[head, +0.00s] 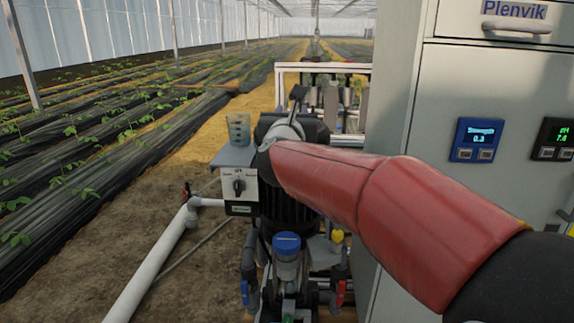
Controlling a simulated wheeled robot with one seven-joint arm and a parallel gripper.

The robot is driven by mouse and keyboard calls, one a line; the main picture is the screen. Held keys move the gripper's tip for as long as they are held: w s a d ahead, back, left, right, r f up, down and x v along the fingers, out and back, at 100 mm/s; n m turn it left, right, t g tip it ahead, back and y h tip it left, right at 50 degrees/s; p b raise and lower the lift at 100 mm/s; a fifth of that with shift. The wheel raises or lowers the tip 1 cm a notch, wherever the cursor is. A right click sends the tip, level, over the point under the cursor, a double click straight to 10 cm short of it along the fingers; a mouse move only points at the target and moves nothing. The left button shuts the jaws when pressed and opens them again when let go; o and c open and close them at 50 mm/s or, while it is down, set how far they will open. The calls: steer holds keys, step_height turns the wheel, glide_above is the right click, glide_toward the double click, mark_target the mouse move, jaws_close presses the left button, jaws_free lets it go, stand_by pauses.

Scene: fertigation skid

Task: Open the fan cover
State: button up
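A black ribbed motor (284,205) stands upright in the middle of the head view. A black rounded part (316,130) shows above it, behind the end of my red arm; it looks like the fan cover, but I cannot tell how far open it is. My arm reaches in from the lower right, and its grey wrist end lies over the top of the motor. My gripper's fingers cannot be made out there, so their opening and any contact with the cover are unclear. A small dark upright piece (297,97) rises just beyond the wrist; what it belongs to is unclear.
A switch box (239,190) with a rotary knob and a clear beaker (238,128) on top stands left of the motor. A blue-capped fitting (287,243) and valves are below. A grey cabinet (455,95) closes off the right. A white pipe (150,265) crosses the soil at left.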

steer(key=shift+t, duration=0.5)
steer(key=f+b, duration=0.1)
steer(key=f, duration=0.2)
steer(key=f+b, duration=0.1)
steer(key=f, duration=0.1)
steer(key=shift+s+a+f+b, duration=0.15)
steer(key=shift+s+a+b, duration=0.05)
steer(key=shift+s+b, duration=0.15)
steer(key=s, duration=0.7)
steer(key=shift+s, duration=0.3)
steer(key=shift+a, duration=0.1)
